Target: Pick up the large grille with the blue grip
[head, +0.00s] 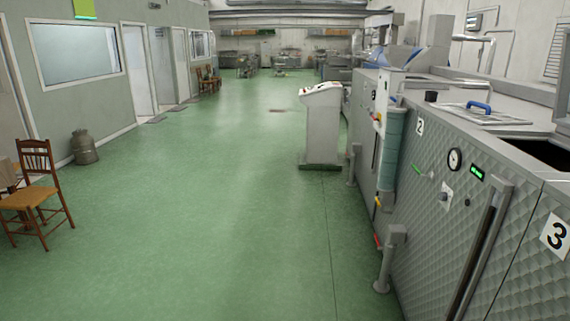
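A grille with a blue grip (478,107) lies on top of the steel machine (440,205) marked 2, at the right of the head view. The grille itself (492,116) looks like a flat, pale metal panel. It lies beside a dark opening (540,152) in the machine's top. I cannot tell from this view whether it is the large one. Neither of my grippers is in view.
A grey control pedestal (322,125) stands left of the machines. Pipe stubs (388,262) stick out at the machine's foot. A wooden chair (36,190) and a metal can (83,147) stand at the left. The green floor (210,210) between is clear.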

